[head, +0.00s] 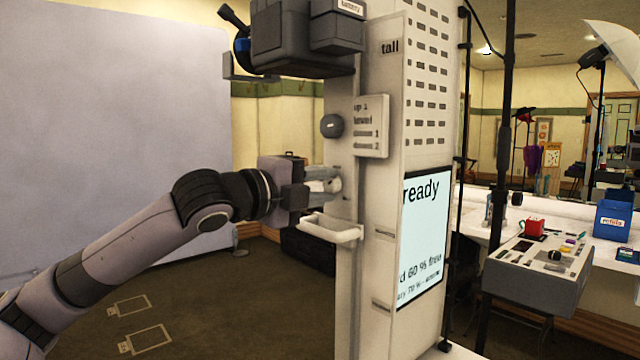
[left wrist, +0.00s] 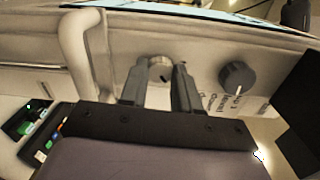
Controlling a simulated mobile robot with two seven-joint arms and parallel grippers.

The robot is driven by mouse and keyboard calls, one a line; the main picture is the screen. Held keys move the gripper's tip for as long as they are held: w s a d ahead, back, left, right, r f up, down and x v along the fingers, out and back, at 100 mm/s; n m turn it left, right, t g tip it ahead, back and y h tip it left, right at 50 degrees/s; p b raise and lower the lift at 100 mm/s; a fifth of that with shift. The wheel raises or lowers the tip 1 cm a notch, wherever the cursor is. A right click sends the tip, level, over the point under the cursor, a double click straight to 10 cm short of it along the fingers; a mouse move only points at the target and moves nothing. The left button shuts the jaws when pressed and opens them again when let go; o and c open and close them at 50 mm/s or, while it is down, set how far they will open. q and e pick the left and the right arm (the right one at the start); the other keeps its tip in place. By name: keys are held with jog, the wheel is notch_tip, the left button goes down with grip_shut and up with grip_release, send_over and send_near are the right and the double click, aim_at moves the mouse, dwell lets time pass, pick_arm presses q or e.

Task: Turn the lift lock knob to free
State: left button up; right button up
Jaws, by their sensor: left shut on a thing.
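My left gripper (head: 322,187) reaches in from the left to the face of the pale column (head: 375,255). In the left wrist view its two dark fingers (left wrist: 162,88) are shut on a pale round knob with a dark mark, the lift lock knob (left wrist: 160,68). In the head view the fingers mostly hide this knob. No lettering for its settings is readable, so I cannot tell its position. My right gripper is not in view.
A dark round knob (head: 332,126) sits above the gripper, beside a small lettered plate (head: 371,126). A pale handle (head: 331,229) juts out just below. A dark camera-like unit (head: 305,30) overhangs. A screen (head: 424,235) reads "ready". Open floor lies left.

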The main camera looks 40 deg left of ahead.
pick_arm(q)
jog(key=n, duration=0.5)
jog(key=shift+p, duration=0.3)
jog(key=shift+n+h+p, duration=0.3)
jog(key=shift+n, duration=2)
jog(key=o, duration=1.1)
jog(key=shift+c, duration=0.2)
jog(key=shift+s+f, duration=0.1)
